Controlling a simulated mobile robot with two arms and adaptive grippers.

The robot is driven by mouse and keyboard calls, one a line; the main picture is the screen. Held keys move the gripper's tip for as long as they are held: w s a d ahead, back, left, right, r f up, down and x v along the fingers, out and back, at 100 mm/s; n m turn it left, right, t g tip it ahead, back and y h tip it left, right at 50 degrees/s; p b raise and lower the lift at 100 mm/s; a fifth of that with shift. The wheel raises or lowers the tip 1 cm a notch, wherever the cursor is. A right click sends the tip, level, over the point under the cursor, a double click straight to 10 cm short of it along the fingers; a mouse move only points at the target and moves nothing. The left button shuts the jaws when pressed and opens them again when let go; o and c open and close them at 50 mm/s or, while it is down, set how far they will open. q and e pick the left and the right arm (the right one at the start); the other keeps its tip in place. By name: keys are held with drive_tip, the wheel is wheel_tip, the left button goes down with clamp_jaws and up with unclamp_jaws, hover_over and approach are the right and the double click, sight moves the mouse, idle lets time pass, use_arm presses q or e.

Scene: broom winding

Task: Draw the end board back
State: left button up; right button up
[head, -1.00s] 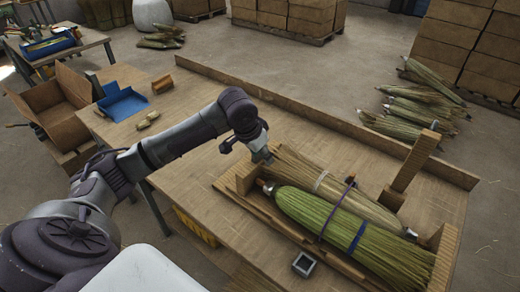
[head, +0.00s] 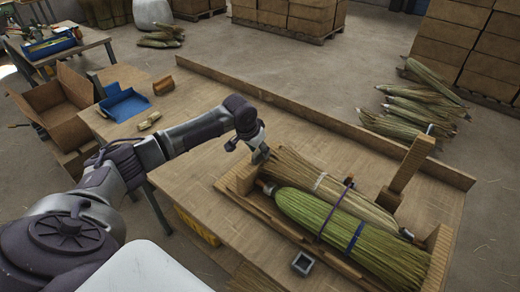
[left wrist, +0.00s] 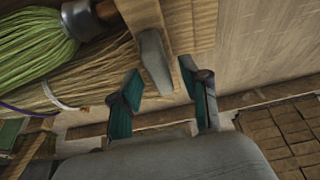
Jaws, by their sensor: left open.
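The end board (head: 244,177) is a pale wooden block standing at the left end of the long wooden tray (head: 232,205). In the left wrist view wood that seems to be this board (left wrist: 190,25) is at the top. My left gripper (head: 259,155) is at the far top corner of the board, pointing down. In the left wrist view its fingers (left wrist: 162,98) are apart, with a grey rounded piece (left wrist: 153,60) beyond them. The head view does not show whether they touch the board. A green broom (head: 325,222) and a straw broom (head: 330,188) lie in the tray. My right gripper is out of view.
A wooden post (head: 410,165) stands behind the brooms, and a low rail (head: 300,115) edges the table's back. A small dark square cup (head: 303,263) is at the front.

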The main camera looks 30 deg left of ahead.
use_arm(q)
drive_tip(key=shift+x, duration=0.8)
clamp_jaws()
